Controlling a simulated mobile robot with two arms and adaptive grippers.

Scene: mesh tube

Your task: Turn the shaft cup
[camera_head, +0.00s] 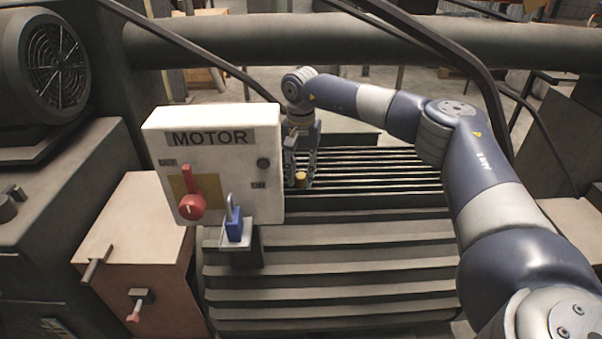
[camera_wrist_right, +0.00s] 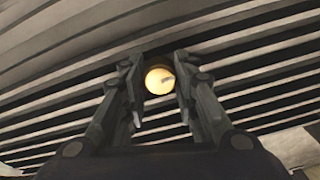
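The shaft cup (camera_head: 300,177) is a small yellow, brass-like round piece at the dark slatted grille, just right of the motor box. In the right wrist view the cup (camera_wrist_right: 159,79) shows as a pale yellow disc with a small mark on its face. My right gripper (camera_head: 301,170) points down at it, one finger on either side. In the right wrist view the gripper (camera_wrist_right: 158,76) has its fingers spread, with the cup framed between the tips. Whether a finger touches the cup I cannot tell. My left gripper is not in view.
A white motor switch box (camera_head: 212,150) with a red lever (camera_head: 191,203) stands close left of my right gripper. A blue padlock (camera_head: 234,224) is on its bracket. A thick pipe (camera_head: 330,40) runs behind. A ribbed housing (camera_head: 330,270) fills the front.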

